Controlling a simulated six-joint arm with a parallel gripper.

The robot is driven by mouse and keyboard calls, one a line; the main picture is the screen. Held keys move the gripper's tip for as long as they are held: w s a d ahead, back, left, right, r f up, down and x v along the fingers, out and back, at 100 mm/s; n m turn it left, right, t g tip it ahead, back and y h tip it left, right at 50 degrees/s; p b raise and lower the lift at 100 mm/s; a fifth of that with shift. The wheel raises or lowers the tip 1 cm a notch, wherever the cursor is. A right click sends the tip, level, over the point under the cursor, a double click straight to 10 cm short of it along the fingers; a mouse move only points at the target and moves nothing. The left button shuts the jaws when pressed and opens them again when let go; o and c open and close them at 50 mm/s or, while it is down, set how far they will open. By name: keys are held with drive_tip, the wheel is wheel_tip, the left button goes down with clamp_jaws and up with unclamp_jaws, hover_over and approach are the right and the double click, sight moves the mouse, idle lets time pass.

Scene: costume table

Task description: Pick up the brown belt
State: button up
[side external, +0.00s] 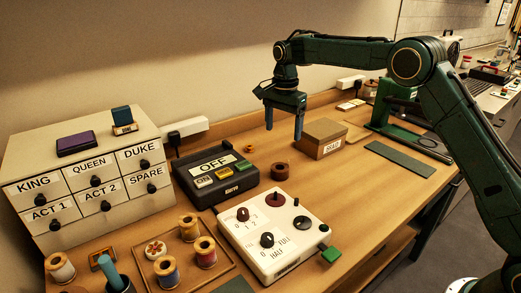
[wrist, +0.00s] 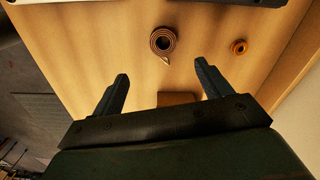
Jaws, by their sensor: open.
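The fingers do not touch the belt.
A small brown box (side external: 323,138) stands right of my gripper. The OFF switch box (side external: 215,175) is left of the belt, and a white control panel (side external: 272,237) is in front. A small orange ring (wrist: 239,47) lies right of the belt in the wrist view.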

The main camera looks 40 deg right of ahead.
drive_tip(key=shift+w+f, duration=0.25)
drive_tip(key=shift+f, duration=0.2)
hover_over(280, 167)
drive_tip(key=s+a, duration=0.1)
wheel_tip(280, 167, down, 8)
drive_tip(key=shift+s+f, duration=0.15)
drive_tip(key=shift+f, duration=0.1)
drive_tip(key=shift+f, duration=0.15)
drive_tip(key=shift+f, duration=2.5)
drive_tip(key=shift+c, duration=0.3)
drive_tip(key=shift+w, duration=0.2)
drive_tip(key=c, duration=1.1)
